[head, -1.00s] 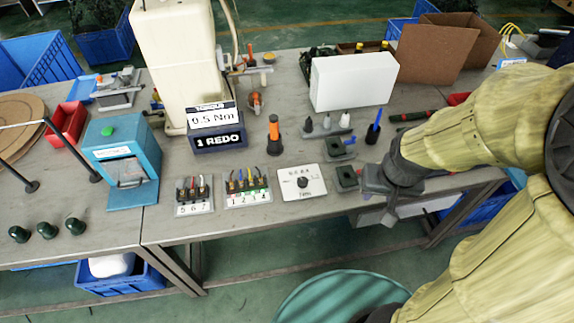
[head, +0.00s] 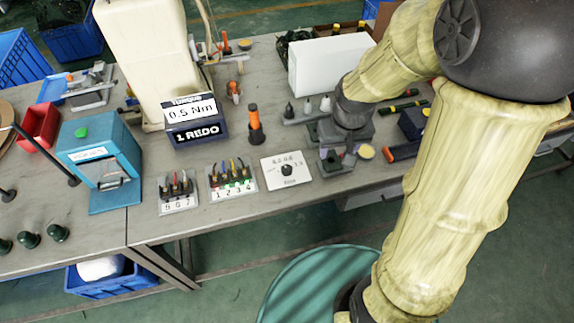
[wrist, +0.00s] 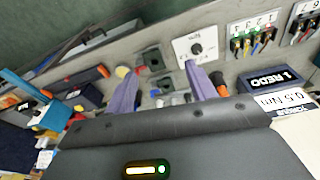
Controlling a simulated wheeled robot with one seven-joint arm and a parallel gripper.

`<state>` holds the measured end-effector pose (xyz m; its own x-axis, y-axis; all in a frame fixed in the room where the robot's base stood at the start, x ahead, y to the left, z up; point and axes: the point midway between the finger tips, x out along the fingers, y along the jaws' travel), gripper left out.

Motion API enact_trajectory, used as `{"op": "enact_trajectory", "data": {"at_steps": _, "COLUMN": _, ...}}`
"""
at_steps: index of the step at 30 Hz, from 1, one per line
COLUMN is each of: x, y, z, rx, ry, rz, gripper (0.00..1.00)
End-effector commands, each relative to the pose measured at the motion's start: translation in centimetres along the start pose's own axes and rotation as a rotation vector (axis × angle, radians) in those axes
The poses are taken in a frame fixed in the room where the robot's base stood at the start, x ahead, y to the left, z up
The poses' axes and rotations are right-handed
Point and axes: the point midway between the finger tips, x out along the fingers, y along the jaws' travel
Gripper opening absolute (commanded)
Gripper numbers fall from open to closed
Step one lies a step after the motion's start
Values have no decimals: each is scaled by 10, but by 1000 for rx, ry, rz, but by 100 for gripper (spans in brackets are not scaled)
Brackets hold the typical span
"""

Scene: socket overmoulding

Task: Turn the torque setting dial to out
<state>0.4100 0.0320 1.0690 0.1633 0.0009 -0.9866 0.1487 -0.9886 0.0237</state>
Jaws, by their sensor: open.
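The torque setting dial is a black knob (head: 287,170) on a white square plate (head: 300,179) on the bench, with small markings around it that are too small to read. In the wrist view the knob (wrist: 196,49) shows beyond the fingers, near the top. My gripper (head: 342,160) is to the right of the plate, apart from it, above small dark fixtures. The torque display (head: 193,117) reads 0.5 Nm and 1 REDO.
Left of the plate are numbered connector holders (head: 246,190) with coloured wires. An orange-handled driver (head: 254,124) stands behind it. A white box (head: 330,62) stands at the back. Dark square fixtures (head: 329,165) sit under my gripper. The bench front edge is close to the plate.

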Motion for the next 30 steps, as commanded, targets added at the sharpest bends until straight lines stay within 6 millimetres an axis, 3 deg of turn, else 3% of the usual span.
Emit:
{"op": "enact_trajectory", "data": {"at_steps": 1, "x": 10, "y": -10, "z": -18, "rx": -41, "ry": -22, "rz": -5, "gripper": 56}}
{"op": "enact_trajectory", "data": {"at_steps": 6, "x": 43, "y": -43, "z": -68, "rx": -164, "ry": -79, "rz": -20, "gripper": 56}}
{"op": "enact_trajectory", "data": {"at_steps": 12, "x": 86, "y": -83, "z": -111, "rx": -277, "ry": -134, "rz": -41, "gripper": 56}}
{"op": "enact_trajectory", "data": {"at_steps": 18, "x": 105, "y": -102, "z": -127, "rx": -322, "ry": -157, "rz": -50, "gripper": 56}}
{"op": "enact_trajectory", "data": {"at_steps": 30, "x": 108, "y": -103, "z": -126, "rx": -325, "ry": -158, "rz": -50, "gripper": 56}}
